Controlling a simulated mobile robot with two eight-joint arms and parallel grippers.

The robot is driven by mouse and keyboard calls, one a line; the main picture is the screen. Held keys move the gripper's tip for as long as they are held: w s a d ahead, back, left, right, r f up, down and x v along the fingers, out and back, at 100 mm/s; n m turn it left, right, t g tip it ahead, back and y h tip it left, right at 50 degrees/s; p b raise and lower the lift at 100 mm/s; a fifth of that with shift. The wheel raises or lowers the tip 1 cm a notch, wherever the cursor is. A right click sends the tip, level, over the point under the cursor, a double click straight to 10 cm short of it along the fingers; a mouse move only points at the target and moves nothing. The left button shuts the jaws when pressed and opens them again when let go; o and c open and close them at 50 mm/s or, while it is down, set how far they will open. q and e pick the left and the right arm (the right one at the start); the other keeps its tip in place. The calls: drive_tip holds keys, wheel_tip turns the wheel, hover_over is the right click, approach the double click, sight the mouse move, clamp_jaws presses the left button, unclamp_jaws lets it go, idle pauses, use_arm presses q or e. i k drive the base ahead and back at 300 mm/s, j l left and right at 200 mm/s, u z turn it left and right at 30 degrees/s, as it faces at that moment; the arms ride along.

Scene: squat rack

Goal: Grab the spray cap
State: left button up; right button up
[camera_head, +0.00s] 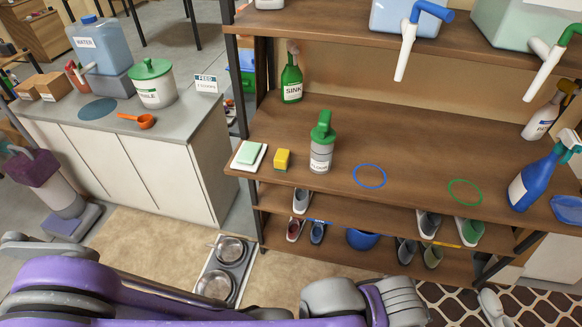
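A green spray cap (323,127) sits on top of a grey-and-clear bottle (321,156) with a white label, upright on the middle shelf. It is the only green spray head I see on this shelf. At the right, a blue spray bottle (533,182) has a light-blue trigger head, and a white bottle (538,122) with a dark sprayer stands behind it. A green bottle (291,80) labelled SINK stands behind and left of the grey bottle. My purple and grey arm links cross the bottom of the view. I see no gripper fingers of either arm.
A blue ring (370,176) and a green ring (464,192) mark bare shelf. Jugs with taps (410,45) hang over from the upper shelf.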

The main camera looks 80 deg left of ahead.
sight(324, 128)
drive_tip(key=u, duration=1.75)
drive_tip(key=k+j+u, duration=0.5)
drive_tip(key=k+l, duration=0.05)
